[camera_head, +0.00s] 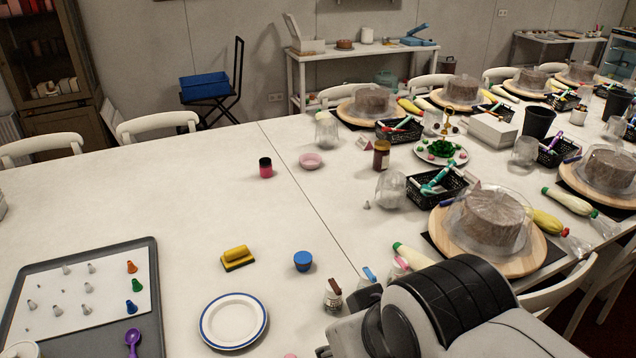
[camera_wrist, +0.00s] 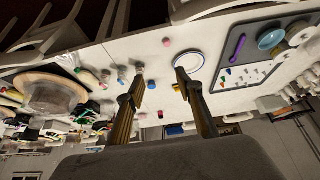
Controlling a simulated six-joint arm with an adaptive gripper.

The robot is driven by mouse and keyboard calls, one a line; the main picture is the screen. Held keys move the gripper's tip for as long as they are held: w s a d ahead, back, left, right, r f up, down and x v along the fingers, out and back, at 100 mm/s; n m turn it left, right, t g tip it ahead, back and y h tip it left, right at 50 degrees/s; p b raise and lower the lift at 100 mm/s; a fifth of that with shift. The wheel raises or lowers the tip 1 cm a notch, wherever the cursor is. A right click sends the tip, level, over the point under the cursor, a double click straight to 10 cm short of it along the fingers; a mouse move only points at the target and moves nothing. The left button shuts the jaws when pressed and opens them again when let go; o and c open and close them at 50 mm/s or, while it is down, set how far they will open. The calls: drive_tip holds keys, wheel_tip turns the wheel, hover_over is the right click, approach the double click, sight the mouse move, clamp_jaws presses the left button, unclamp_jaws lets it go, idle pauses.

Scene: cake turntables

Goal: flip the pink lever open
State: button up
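A small jar with a pink lever (camera_head: 400,264) stands near the front edge of the table, partly hidden behind my arm in the head view. Beside it stand similar small jars with a blue lever (camera_head: 369,273) and a brown lever (camera_head: 335,287). In the wrist view a small pinkish-red spot (camera_wrist: 103,86) beside a blue one may be the pink lever; it is too small to tell its position. My gripper (camera_wrist: 160,76) is open and empty, its two fingers apart above the table. It is apart from the jars. In the head view its fingers are mostly hidden.
A blue-rimmed plate (camera_head: 234,321), a yellow sponge (camera_head: 237,258) and a blue cup (camera_head: 303,261) lie left of the jars. A grey tray (camera_head: 152,290) is at far left. A covered cake (camera_head: 490,222) stands to the right. The table's left middle is clear.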

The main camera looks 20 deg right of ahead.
drive_tip(key=shift+d, duration=0.1)
clamp_jaws()
drive_tip(key=w+d+f+g+y, duration=0.1)
drive_tip(key=w+d+f, duration=0.4)
drive_tip(key=w+d, duration=0.35)
drive_tip(key=w+d+f+g, duration=0.1)
drive_tip(key=w+d+f, duration=0.5)
drive_tip(key=d, duration=0.4)
drive_tip(key=w+d+f+g+y, duration=0.1)
drive_tip(key=w+d+f+g, duration=0.1)
drive_tip(key=w+d+f, duration=0.55)
drive_tip(key=w+d+r+n+t, duration=0.1)
drive_tip(key=w+d+r+n, duration=0.3)
drive_tip(key=w+d+n, duration=0.1)
drive_tip(key=shift+w+d+r+t, duration=0.3)
drive_tip(key=shift+w+d+t, duration=0.15)
drive_tip(key=shift+w, duration=0.8)
